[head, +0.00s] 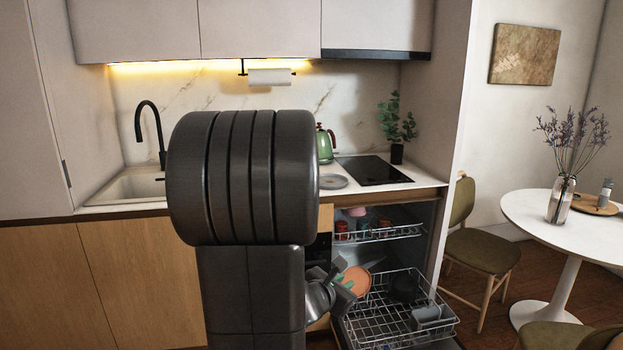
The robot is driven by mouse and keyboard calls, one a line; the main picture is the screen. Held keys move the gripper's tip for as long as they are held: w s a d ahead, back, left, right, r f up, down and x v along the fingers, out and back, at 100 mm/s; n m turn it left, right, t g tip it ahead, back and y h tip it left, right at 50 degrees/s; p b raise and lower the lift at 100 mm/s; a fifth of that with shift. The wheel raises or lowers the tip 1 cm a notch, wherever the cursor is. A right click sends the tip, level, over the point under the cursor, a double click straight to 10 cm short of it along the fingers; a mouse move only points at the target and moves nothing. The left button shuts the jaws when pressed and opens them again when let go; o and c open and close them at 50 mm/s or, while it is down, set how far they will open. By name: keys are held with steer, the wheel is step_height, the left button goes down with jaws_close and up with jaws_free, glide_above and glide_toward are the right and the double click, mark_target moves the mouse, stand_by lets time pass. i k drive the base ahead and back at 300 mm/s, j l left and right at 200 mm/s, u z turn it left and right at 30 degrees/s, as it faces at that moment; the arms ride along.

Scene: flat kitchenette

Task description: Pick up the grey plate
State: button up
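My gripper (343,280) is low at the open dishwasher, well below and apart from the grey plate. It is beside a terracotta plate (358,281) at the lower rack. My arm hides part of the gripper, and I cannot tell whether its fingers are open or touch the terracotta plate.
The dishwasher's lower rack (378,332) is pulled out and holds a dark dish (404,288) and a grey cup (427,314). Its upper rack (385,234) holds red cups. A chair (484,250) stands right.

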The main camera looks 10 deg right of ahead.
mark_target(330, 182)
steer(key=i+j, duration=0.25)
steer(key=i, duration=0.3)
steer(key=i+j+z, duration=0.1)
steer(key=i, duration=0.4)
steer(key=i+j, duration=0.4)
steer(key=i, duration=0.15)
steer(key=i+l+z, duration=0.15)
steer(key=i+l, duration=0.6)
steer(key=l, duration=0.1)
